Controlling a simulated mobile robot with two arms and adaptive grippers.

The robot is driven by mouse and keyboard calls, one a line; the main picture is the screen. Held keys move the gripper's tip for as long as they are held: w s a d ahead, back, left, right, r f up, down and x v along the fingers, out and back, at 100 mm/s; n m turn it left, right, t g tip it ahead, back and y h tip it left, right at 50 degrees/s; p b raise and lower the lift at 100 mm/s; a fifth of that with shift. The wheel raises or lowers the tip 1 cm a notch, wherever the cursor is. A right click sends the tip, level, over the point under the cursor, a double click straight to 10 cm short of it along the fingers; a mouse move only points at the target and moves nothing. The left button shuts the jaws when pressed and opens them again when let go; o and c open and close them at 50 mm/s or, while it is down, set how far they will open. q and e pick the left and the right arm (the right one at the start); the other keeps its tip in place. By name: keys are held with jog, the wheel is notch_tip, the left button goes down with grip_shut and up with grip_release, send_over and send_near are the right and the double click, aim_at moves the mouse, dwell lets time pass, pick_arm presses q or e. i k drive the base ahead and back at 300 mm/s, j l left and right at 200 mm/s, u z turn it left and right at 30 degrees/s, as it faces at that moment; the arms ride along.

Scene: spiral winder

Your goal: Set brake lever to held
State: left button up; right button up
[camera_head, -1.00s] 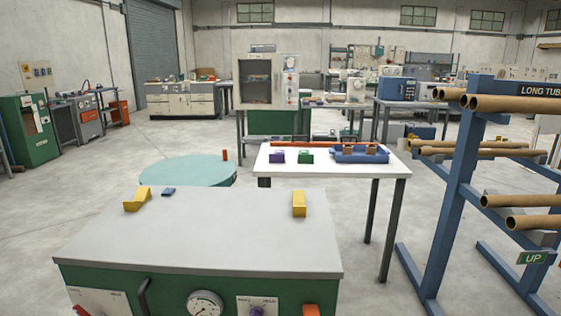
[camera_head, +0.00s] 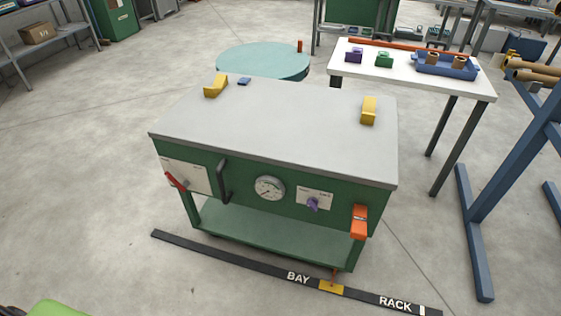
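A green cart with a grey top (camera_head: 280,120) stands in front of me. A red lever (camera_head: 176,181) sits on a pale plate (camera_head: 190,175) at the left of its front and slants down to the right. A purple knob (camera_head: 312,204) sits on another small pale plate to the right. The lettering on both plates is too small to read surely, so I cannot tell which control is labelled as the brake. An orange handle (camera_head: 359,222) hangs at the cart's right front corner. Neither gripper is in view.
A black handle (camera_head: 223,181) and a round gauge (camera_head: 269,188) are on the cart front. A dark floor strip marked BAY and RACK (camera_head: 240,263) has a yellow marker (camera_head: 331,286). A white table (camera_head: 400,75) and blue rack (camera_head: 470,225) stand right.

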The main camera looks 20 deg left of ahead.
aim_at(169, 176)
jog(key=u, duration=1.35)
jog(key=i+j, duration=0.15)
jog(key=j, duration=0.25)
jog(key=i+j, duration=0.1)
jog(key=j, duration=0.3)
jog(key=i+j+u, duration=0.1)
jog(key=j, duration=0.25)
jog(key=i+j, duration=0.2)
jog(key=j, duration=0.2)
jog(key=i+j, duration=0.15)
jog(key=j, duration=0.25)
jog(key=i+j+u, duration=0.1)
jog(key=j, duration=0.25)
jog(key=i+j, duration=0.2)
jog(key=j, duration=0.2)
